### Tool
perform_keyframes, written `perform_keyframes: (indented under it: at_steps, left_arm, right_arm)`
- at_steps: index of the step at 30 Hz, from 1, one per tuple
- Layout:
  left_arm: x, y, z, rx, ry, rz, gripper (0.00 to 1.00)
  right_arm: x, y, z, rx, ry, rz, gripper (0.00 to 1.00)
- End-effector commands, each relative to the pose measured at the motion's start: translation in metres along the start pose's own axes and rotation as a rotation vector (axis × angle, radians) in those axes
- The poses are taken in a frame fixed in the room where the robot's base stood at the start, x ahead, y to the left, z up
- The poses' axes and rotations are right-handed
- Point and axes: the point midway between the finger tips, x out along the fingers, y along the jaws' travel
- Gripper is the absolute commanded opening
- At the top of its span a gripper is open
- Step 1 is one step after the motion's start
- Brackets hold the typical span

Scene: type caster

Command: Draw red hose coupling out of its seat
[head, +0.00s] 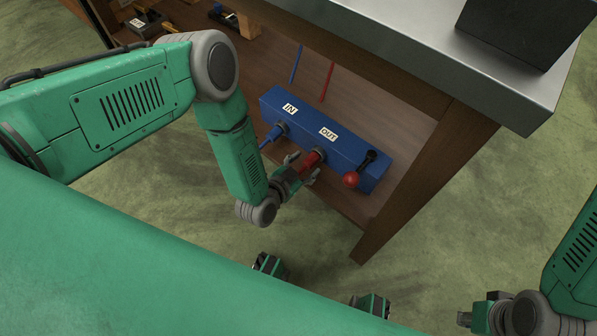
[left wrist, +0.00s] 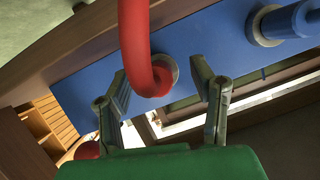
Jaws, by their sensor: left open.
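The red hose coupling (head: 311,159) sits in the seat under the OUT label on the blue manifold block (head: 345,150). In the left wrist view the red hose (left wrist: 135,35) bends down to a grey ring (left wrist: 172,70) on the blue face. My left gripper (head: 302,170) is at the coupling in the head view. In the left wrist view its two fingers (left wrist: 162,82) are spread, one on each side of the hose end, with visible gaps. My right gripper (head: 474,316) is at the lower right, far from the block; its jaws are too small to judge.
A blue coupling (head: 273,134) sits under the IN label, left of the red one. A lever with a red ball (head: 351,180) is close on the right. The wooden shelf (head: 335,97) and metal-topped bench (head: 440,60) enclose the block from above. Floor in front is clear.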

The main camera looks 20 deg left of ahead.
Motion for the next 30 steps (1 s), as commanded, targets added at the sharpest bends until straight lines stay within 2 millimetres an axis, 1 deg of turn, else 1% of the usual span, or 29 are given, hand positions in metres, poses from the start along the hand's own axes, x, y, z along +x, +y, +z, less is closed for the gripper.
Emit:
perform_keyframes:
  at_steps: [3,10,11,12,14,15,17,18,19,20,30]
  left_arm:
    - [0.0039,0.0007,-0.0007,0.001,0.000,0.001,0.51]
    - [0.0038,0.0007,-0.0010,0.000,0.000,0.001,0.51]
    - [0.0038,0.0006,-0.0009,0.000,0.000,0.001,0.41]
    - [0.0038,0.0006,-0.0008,0.000,0.000,0.001,0.26]
    - [0.0037,0.0006,-0.0006,0.000,0.000,0.001,0.05]
    - [0.0036,0.0007,-0.0005,-0.001,0.000,0.002,0.00]
    - [0.0034,0.0009,-0.0002,-0.001,0.000,0.003,0.00]
    - [0.0033,0.0010,-0.0001,-0.001,-0.001,0.003,0.16]
    - [0.0033,0.0010,0.0001,-0.001,-0.001,0.003,0.06]
    - [0.0032,0.0011,0.0002,-0.001,-0.002,0.003,0.00]
    - [-0.0004,0.0011,0.0024,0.000,-0.006,0.002,0.00]
  right_arm:
    - [0.0016,0.0000,0.0000,0.000,0.000,0.000,0.00]
    - [0.0011,0.0001,0.0000,0.000,0.000,0.000,0.00]
    - [0.0011,0.0002,-0.0001,0.000,0.000,0.000,0.00]
    - [0.0011,0.0002,-0.0001,0.000,0.000,0.000,0.00]
    - [0.0012,0.0002,-0.0001,0.000,0.000,0.000,0.00]
    - [0.0012,0.0002,-0.0001,0.000,0.000,0.000,0.00]
    - [0.0012,0.0002,-0.0001,0.000,0.000,0.000,0.00]
    - [0.0012,0.0002,-0.0001,0.000,0.000,0.000,0.00]
    - [0.0012,0.0001,-0.0001,0.000,0.000,0.000,0.00]
    - [0.0012,0.0001,-0.0001,0.000,0.000,0.000,0.00]
    - [-0.0005,0.0001,-0.0002,0.000,0.000,0.000,0.00]
